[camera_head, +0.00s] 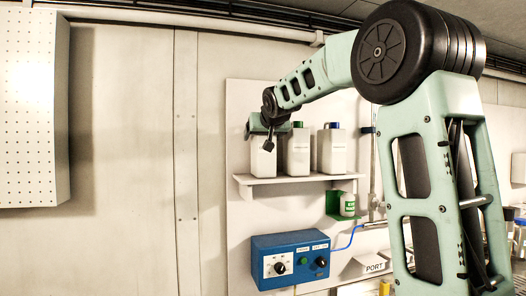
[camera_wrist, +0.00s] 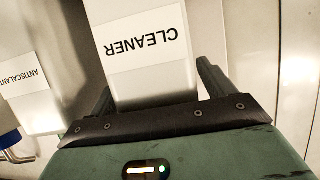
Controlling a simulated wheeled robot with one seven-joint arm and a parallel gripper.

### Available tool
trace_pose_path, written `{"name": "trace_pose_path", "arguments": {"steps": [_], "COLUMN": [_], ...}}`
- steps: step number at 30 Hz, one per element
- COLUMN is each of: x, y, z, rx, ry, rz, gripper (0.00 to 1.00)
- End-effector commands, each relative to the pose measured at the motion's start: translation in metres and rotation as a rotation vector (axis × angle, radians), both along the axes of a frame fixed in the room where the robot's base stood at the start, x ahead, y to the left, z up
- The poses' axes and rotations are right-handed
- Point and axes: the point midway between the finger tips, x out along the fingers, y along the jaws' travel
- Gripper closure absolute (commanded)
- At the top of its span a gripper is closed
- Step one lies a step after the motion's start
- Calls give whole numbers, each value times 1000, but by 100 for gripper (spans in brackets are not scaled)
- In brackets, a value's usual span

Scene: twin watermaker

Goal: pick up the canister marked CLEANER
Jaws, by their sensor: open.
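The white canister marked CLEANER (camera_wrist: 145,45) shows in the wrist view with its label upside down, between the two fingers of my gripper (camera_wrist: 155,82). The fingers are open, one on each side of it. A gap shows beside the right finger; whether the left one touches cannot be told. In the head view my gripper (camera_head: 268,138) is at the top of the leftmost canister (camera_head: 263,162), which stands upright on the shelf (camera_head: 290,179). Its cap is hidden by my gripper.
A canister marked ANTISCALANT (camera_wrist: 30,88) stands close by, left in the wrist view. In the head view two more canisters, one in the middle (camera_head: 298,155) and one at right (camera_head: 334,152), share the shelf.

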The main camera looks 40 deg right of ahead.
Motion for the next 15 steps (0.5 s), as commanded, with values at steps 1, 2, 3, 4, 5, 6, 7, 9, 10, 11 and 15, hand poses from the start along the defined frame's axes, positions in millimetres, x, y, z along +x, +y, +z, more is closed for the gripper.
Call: {"name": "trace_pose_path", "arguments": {"steps": [1, 2, 3, 4, 5, 6, 7, 9, 10, 11, 15], "x": [0, 0, 0, 0, 0, 0, 0, 0, 0, 0, 0], "y": [0, 0, 0, 0, 0, 0, 0, 0, 0, 0, 0], "z": [0, 0, 0, 0, 0, 0, 0, 0, 0, 0, 3], "rx": [0, 0, 0, 0, 0, 0, 0, 0, 0, 1, -2], "ry": [0, 0, 0, 0, 0, 0, 0, 0, 0, 0, -7], "rz": [0, 0, 0, 0, 0, 0, 0, 0, 0, 0, 1], "gripper": [21, 29, 40, 49, 57, 68, 77, 96, 100, 100, 100]}}
